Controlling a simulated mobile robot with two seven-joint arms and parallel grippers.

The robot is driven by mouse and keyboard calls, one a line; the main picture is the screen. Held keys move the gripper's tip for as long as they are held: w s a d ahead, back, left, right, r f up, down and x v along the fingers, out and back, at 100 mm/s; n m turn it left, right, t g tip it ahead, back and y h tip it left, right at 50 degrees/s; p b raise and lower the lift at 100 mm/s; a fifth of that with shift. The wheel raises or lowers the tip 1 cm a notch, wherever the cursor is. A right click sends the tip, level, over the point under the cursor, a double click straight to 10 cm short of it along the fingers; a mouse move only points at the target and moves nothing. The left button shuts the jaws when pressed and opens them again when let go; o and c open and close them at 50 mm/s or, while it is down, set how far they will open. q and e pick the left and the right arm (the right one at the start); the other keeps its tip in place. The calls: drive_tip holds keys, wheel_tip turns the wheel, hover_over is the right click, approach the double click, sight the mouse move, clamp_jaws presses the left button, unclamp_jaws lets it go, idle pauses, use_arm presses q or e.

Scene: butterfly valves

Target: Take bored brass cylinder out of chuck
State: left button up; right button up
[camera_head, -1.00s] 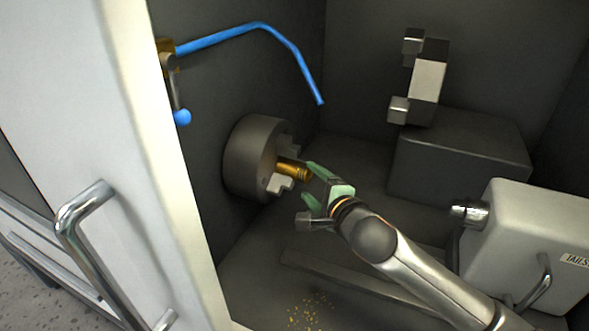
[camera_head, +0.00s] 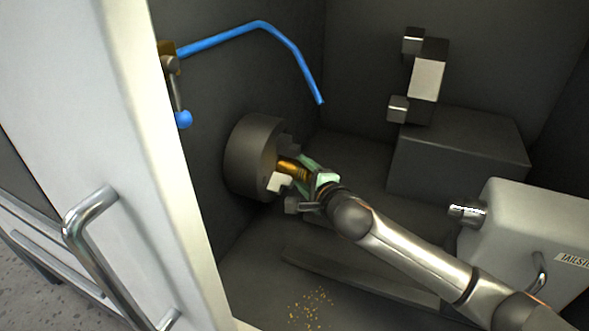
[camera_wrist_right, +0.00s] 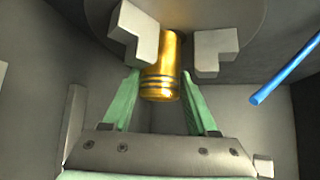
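The brass cylinder (camera_head: 291,168) sticks out of the chuck (camera_head: 249,158) on the left wall of the machine. In the right wrist view the cylinder (camera_wrist_right: 161,68) sits between the pale stepped jaws of the chuck (camera_wrist_right: 134,35). My right gripper (camera_head: 301,175) is at the cylinder's free end. In the right wrist view its green fingers (camera_wrist_right: 160,92) are apart, one on each side of the cylinder, with a gap visible at least on the right. The cylinder's inner end is hidden in the chuck. My left gripper is not in view.
A blue coolant pipe (camera_head: 262,27) arches above the chuck. A tool block (camera_head: 428,78) stands at the back on a dark box (camera_head: 458,155). The tailstock (camera_head: 535,235) is at the right. The open door (camera_head: 95,130) with its handle (camera_head: 78,226) fills the left. Chips (camera_head: 311,305) lie on the floor.

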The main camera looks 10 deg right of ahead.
clamp_jaws()
idle(0.4)
drive_tip(key=shift+r, duration=0.2)
drive_tip(key=shift+r, duration=0.2)
